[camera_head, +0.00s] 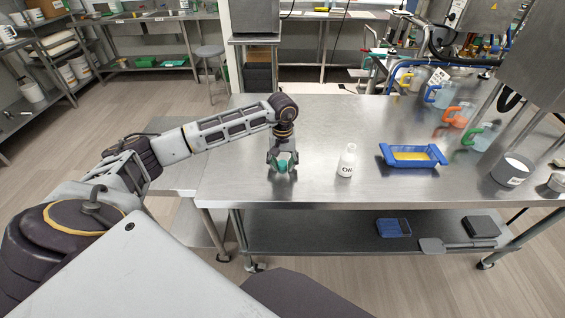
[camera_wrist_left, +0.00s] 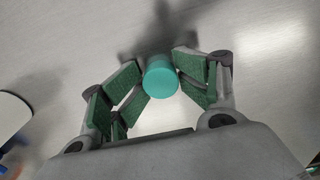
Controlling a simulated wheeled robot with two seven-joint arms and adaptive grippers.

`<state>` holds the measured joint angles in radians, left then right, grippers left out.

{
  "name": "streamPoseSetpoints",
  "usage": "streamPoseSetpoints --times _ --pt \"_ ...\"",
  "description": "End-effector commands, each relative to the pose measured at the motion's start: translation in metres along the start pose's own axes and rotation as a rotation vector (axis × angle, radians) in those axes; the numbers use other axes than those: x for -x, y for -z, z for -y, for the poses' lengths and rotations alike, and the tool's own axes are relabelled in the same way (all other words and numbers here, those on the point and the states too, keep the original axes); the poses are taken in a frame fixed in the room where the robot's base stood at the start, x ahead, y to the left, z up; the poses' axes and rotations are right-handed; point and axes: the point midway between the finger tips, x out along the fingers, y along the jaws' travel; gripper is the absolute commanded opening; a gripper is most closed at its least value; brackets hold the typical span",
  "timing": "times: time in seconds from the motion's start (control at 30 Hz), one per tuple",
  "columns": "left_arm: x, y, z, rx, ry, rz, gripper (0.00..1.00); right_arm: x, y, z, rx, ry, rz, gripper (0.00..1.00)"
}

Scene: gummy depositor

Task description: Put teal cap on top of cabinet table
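The teal cap (camera_head: 283,166) is a small round piece near the left end of the steel table. My left gripper (camera_head: 282,160) points down over it there. In the left wrist view the cap (camera_wrist_left: 161,79) sits between the green-padded fingertips, which close in on it from both sides with no clear gap. I cannot tell whether the cap rests on the table or is just above it. Which piece of furniture is the cabinet table is not clear. My right gripper is not in view.
A white bottle (camera_head: 347,161) stands right of the gripper. A lower steel surface (camera_head: 176,126) adjoins on the left. A stand with dark drawers (camera_head: 257,78) is behind.

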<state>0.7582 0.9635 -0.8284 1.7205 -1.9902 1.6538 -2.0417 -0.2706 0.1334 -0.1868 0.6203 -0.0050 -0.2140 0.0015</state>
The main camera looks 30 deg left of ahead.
Motion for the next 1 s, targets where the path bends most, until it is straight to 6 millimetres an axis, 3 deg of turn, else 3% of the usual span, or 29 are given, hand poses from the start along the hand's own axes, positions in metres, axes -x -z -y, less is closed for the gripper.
streamPoseSetpoints --times 0.03,0.57,0.8,1.0 --pt "-0.008 -0.004 0.002 -0.003 0.009 0.013 0.5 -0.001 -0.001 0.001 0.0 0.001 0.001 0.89" --pt "-0.002 -0.004 0.002 -0.004 0.011 0.013 0.5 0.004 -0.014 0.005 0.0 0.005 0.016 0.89" --pt "0.01 -0.003 0.002 -0.004 0.008 0.008 0.5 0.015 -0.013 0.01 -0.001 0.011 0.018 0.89" --pt "0.039 -0.001 0.001 -0.002 0.005 0.002 0.5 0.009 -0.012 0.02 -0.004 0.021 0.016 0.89"
